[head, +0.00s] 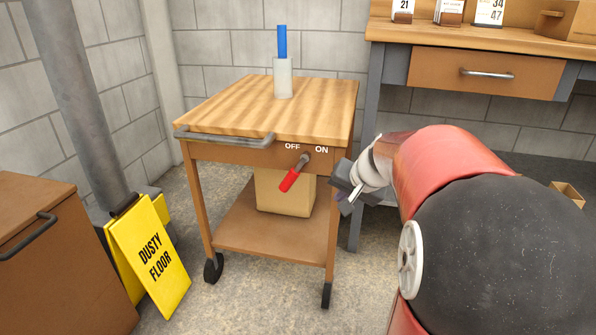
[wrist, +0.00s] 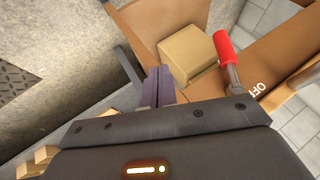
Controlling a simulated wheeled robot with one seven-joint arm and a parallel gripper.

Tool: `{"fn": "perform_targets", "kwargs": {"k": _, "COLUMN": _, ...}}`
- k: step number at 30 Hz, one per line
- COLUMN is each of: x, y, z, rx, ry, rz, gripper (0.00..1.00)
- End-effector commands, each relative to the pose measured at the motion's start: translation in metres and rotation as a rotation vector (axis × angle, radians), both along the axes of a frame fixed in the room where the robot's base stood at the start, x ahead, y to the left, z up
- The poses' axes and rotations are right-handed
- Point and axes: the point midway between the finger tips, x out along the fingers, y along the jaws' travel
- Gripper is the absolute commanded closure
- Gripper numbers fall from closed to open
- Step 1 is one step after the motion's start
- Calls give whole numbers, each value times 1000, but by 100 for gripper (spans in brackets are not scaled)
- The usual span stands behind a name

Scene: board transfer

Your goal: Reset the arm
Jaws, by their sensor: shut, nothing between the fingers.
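My gripper (head: 347,199) is in front of the right side of the wooden cart, just right of the red-handled lever. In the wrist view my gripper (wrist: 158,86) shows its two fingers together, shut and empty. The lever (head: 290,180) sits on the cart's front panel between the OFF and ON labels, its red handle hanging down to the left. In the wrist view the lever (wrist: 224,48) is to the right of the fingers, apart from them.
The cart (head: 215,110) carries a clear holder (head: 283,80) with a blue stick (head: 282,42) on top and a cardboard box (head: 285,193) below. A yellow floor sign (head: 153,255) stands left. A workbench (head: 430,65) is behind at right. Open floor lies before the cart.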

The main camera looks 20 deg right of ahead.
Motion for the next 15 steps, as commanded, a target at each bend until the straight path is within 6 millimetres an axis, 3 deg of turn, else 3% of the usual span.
{"fn": "perform_targets", "kwargs": {"k": 5, "x": -4, "y": 7, "z": 3, "rx": -6, "ry": 1, "rz": 15, "gripper": 100}}
{"fn": "perform_targets", "kwargs": {"k": 8, "x": -19, "y": 33, "z": 9, "rx": -33, "ry": 13, "rz": 77, "gripper": 100}}
{"fn": "perform_targets", "kwargs": {"k": 12, "x": -69, "y": 92, "z": 17, "rx": -117, "ry": 47, "rz": 231, "gripper": 100}}
{"fn": "perform_targets", "kwargs": {"k": 15, "x": -110, "y": 125, "z": 16, "rx": -191, "ry": 75, "rz": 336, "gripper": 100}}
